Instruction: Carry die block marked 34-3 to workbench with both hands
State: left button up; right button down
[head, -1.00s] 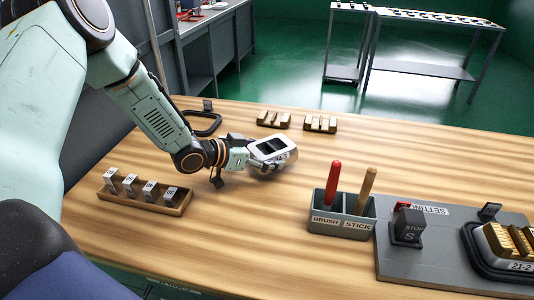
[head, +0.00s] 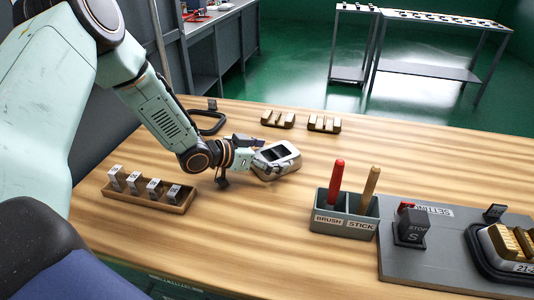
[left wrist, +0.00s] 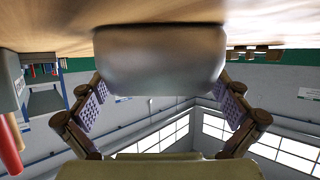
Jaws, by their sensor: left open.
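Another block marked 21-2 (head: 525,268) sits in a dark holder at the right edge. My right gripper is not in view.
Brass blocks (head: 277,118) (head: 324,123) lie behind. A wooden rack of small grey blocks (head: 175,207) and a black frame (head: 207,124) are at left.

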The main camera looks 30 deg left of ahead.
pick_arm(q)
jog(key=shift+s, duration=0.15)
jog(key=p+v, duration=0.1)
jog(key=v, duration=0.1)
jog(key=p+v, duration=0.1)
jog(key=v, duration=0.1)
jog(key=r+p+v, duration=0.1)
jog(key=v, duration=0.1)
jog(key=shift+w, duration=0.25)
jog(key=shift+p+v, duration=0.85)
jog(key=shift+v, duration=0.35)
jog(key=p+v, duration=0.3)
jog(key=shift+s+a+r, duration=0.1)
jog(key=shift+s+a, duration=0.05)
jog(key=shift+s, duration=0.15)
